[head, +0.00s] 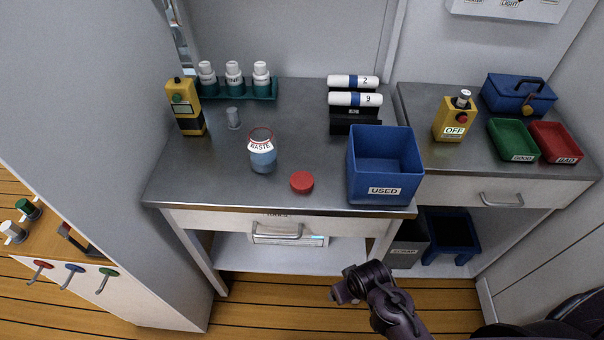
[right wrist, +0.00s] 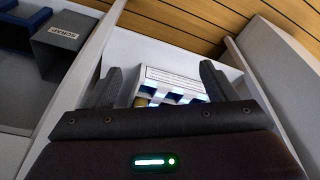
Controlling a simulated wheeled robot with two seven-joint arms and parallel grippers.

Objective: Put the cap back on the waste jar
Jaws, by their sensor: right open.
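The waste jar (head: 263,158) stands upright on the metal worktop in the head view, with a white label, bluish contents and a red rim at its open top. The red cap (head: 302,182) lies on the worktop to the right of the jar, near the front edge, apart from it. My right gripper (head: 341,294) is in front of the bench, below worktop height, well away from cap and jar. In the right wrist view its two fingers (right wrist: 162,84) are spread with nothing between them. My left gripper is not in view.
A blue bin labelled USED (head: 385,190) stands right of the cap. A small grey cylinder (head: 233,118), a yellow device (head: 186,107) and a bottle rack (head: 236,92) stand behind and left of the jar. A drawer handle (head: 277,232) juts from the bench front.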

